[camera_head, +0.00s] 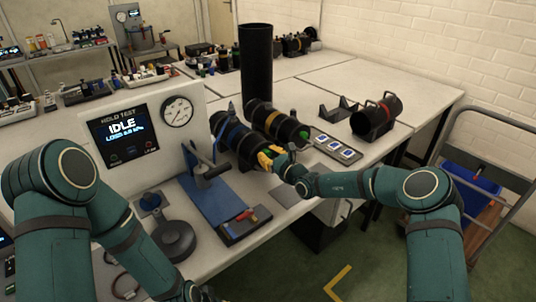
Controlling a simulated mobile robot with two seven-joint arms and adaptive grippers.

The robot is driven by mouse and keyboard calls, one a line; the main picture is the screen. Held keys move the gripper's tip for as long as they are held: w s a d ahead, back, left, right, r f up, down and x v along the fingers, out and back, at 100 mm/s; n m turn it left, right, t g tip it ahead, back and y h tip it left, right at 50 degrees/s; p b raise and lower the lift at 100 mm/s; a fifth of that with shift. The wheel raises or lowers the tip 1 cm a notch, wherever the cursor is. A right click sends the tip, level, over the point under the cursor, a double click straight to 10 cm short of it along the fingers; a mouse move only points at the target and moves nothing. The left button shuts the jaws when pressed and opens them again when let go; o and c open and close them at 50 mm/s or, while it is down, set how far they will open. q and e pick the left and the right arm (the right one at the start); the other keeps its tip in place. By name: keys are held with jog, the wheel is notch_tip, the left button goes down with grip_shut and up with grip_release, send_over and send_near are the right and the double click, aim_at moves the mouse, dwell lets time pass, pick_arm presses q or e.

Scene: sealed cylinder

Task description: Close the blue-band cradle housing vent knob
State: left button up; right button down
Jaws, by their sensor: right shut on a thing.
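The blue-band cradle housing (229,133) is a black cylinder with a blue band, lying on the bench right of the gauge panel.
A yellow-band housing (266,116) with a green knob lies close behind my right gripper. A tall black cylinder (256,62) stands behind it. A red-band cylinder (376,117) lies to the right. A panel (125,128) reads IDLE. A blue-bed press (212,197) stands in front.

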jog(key=m+p, duration=0.3)
jog(key=shift+r+m, duration=0.3)
jog(key=shift+m+p, duration=1.05)
jog(key=shift+m, duration=0.05)
jog(key=shift+w+m, duration=0.1)
jog(key=shift+m, duration=0.3)
jog(key=shift+d, duration=0.1)
jog(key=c, duration=0.7)
grip_release()
jog(key=shift+c, duration=0.2)
jog(key=shift+f, duration=0.15)
